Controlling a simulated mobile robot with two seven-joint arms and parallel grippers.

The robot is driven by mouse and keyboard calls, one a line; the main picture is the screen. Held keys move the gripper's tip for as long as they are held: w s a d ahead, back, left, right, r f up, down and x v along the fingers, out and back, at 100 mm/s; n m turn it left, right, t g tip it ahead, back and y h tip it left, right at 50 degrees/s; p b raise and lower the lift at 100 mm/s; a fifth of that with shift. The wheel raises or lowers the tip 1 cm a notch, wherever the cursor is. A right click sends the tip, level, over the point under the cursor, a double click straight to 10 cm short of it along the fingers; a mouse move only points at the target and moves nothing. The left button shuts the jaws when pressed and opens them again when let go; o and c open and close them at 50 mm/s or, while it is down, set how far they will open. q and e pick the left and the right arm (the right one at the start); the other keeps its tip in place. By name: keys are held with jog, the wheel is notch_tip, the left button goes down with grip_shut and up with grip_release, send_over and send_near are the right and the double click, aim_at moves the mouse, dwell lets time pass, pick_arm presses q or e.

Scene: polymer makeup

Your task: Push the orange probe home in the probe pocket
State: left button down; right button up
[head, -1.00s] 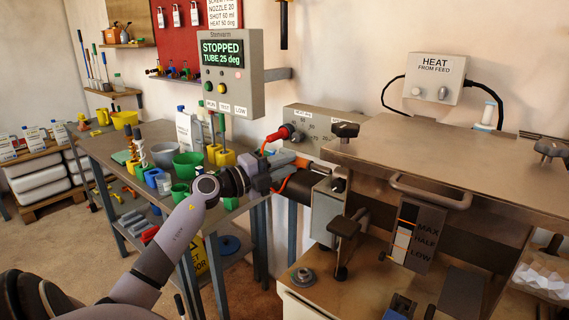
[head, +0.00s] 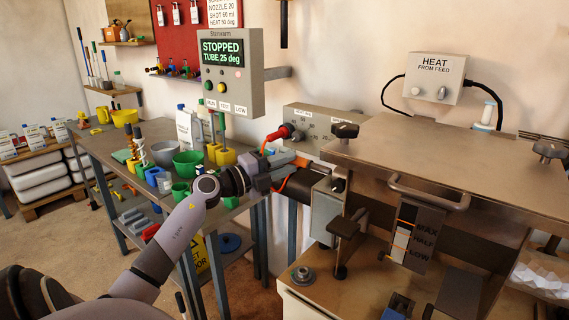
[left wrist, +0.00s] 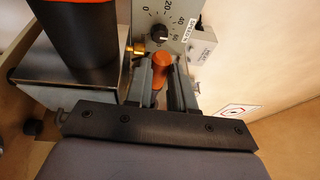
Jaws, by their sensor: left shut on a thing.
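The orange probe (left wrist: 161,68) sits between the fingers of my left gripper (left wrist: 161,84) in the left wrist view. The fingers are shut on it, and its orange end faces the camera. In the head view my left gripper (head: 290,162) is beside the dark tube of the machine, below the dial panel. An orange cable (head: 264,147) loops around the gripper there. A brass fitting (left wrist: 137,50) shows just left of the probe in the wrist view. I cannot tell whether it is the probe pocket, nor how deep the probe sits. My right gripper is out of view.
The dial panel (head: 310,118) is close behind the gripper, and the black tube (left wrist: 72,30) is close on its left in the wrist view. A display box (head: 231,75) reads STOPPED, TUBE 25 deg. A table (head: 100,145) with cups stands left; a metal machine top (head: 440,165) lies right.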

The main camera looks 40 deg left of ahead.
pick_arm(q)
jog(key=shift+p, duration=0.35)
dwell(0.3)
jog(key=shift+w+d+p, duration=0.1)
jog(key=shift+d+p, duration=0.9)
jog(key=shift+d, duration=0.05)
jog(key=shift+w+d, duration=0.15)
jog(key=shift+d, duration=0.9)
jog(key=shift+w+d, duration=0.1)
jog(key=shift+d, duration=0.95)
jog(key=c, duration=0.9)
grip_release()
jog(key=b, duration=0.1)
send_near(316, 169)
jog(key=shift+w, duration=0.15)
jog(key=shift+r, duration=0.1)
